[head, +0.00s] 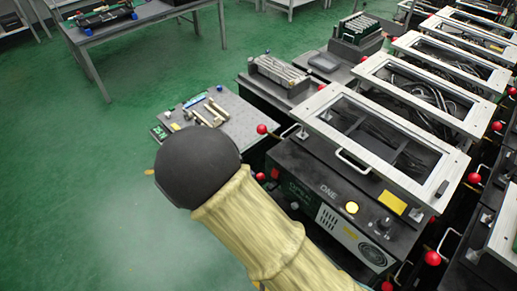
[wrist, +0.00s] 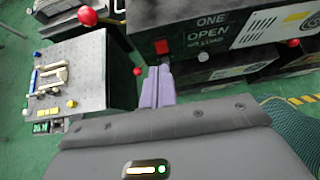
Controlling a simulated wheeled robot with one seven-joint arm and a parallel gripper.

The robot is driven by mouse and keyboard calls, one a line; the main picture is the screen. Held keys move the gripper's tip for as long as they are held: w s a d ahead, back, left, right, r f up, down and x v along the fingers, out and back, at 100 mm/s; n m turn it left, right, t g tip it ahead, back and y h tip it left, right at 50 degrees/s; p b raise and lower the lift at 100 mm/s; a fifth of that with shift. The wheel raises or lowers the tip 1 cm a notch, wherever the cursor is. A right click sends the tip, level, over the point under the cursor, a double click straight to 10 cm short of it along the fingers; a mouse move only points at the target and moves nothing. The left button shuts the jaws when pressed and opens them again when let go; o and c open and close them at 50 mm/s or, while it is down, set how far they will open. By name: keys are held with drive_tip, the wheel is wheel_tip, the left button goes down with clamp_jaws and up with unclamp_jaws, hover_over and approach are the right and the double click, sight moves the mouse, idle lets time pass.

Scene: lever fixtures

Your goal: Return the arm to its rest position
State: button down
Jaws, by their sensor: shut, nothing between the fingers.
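My gripper (wrist: 158,72) shows in the wrist view as two pale purple fingers pressed together, with nothing between them. It is in free air in front of a dark machine (wrist: 200,45) marked "ONE" and "OPEN". In the head view my arm, with a yellowish sleeve and a dark rounded end, reaches up from the bottom edge. My gripper itself is hidden there.
The machine (head: 325,190) has a framed top and red-ball levers (head: 262,129). A grey panel (head: 225,120) with metal parts stands left of it. More framed fixtures (head: 425,65) run along the right. The green floor (head: 80,190) at left is clear.

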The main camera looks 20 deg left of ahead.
drive_tip(key=shift+s+a, duration=0.1)
drive_tip(key=shift+s, duration=0.05)
drive_tip(key=d+r+m+g+p, duration=0.2)
drive_tip(key=d+r+m+g, duration=0.2)
drive_tip(key=d+m, duration=0.45)
drive_tip(key=d+r+m+g+p, duration=0.25)
drive_tip(key=d+r+m, duration=0.25)
drive_tip(key=d, duration=0.7)
drive_tip(key=s+d+r+m+y+p, duration=0.2)
drive_tip(key=s+d+r+m, duration=0.1)
drive_tip(key=d+r+m, duration=0.2)
drive_tip(key=s+d+r+m+y+p, duration=0.2)
drive_tip(key=d+r+m, duration=0.4)
drive_tip(key=d+m, duration=0.3)
drive_tip(key=s+m+y, duration=0.1)
drive_tip(key=m, duration=0.2)
drive_tip(key=shift+s+p, duration=0.3)
drive_tip(key=shift+s, duration=0.1)
